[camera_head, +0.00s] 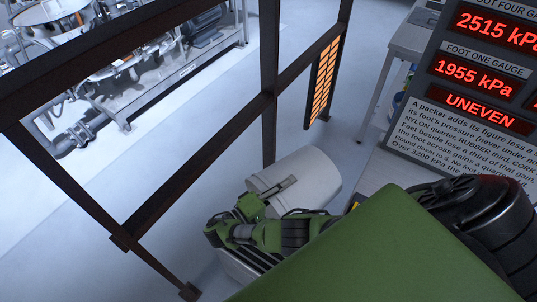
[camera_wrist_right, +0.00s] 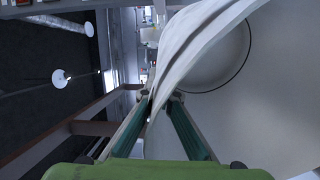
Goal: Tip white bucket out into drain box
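The white bucket (camera_head: 312,172) is tilted well over on its side in the head view, beside my right gripper (camera_head: 262,200). In the right wrist view the bucket (camera_wrist_right: 265,110) fills the right side, and its pale rim runs between the two fingers of my right gripper (camera_wrist_right: 162,97), which are closed on it. A grey box with a ribbed side (camera_head: 238,268), which looks like the drain box, is partly seen below my gripper; my arm hides most of it. I cannot see what is in the bucket. My left gripper is out of view.
A dark metal frame (camera_head: 268,95) stands left of the bucket, with an orange-lit panel (camera_head: 324,82) on it. A sign board with red readouts (camera_head: 480,85) reads "UNEVEN" at the right. A grey table (camera_head: 412,40) is behind. Machinery (camera_head: 110,60) stands beyond the frame.

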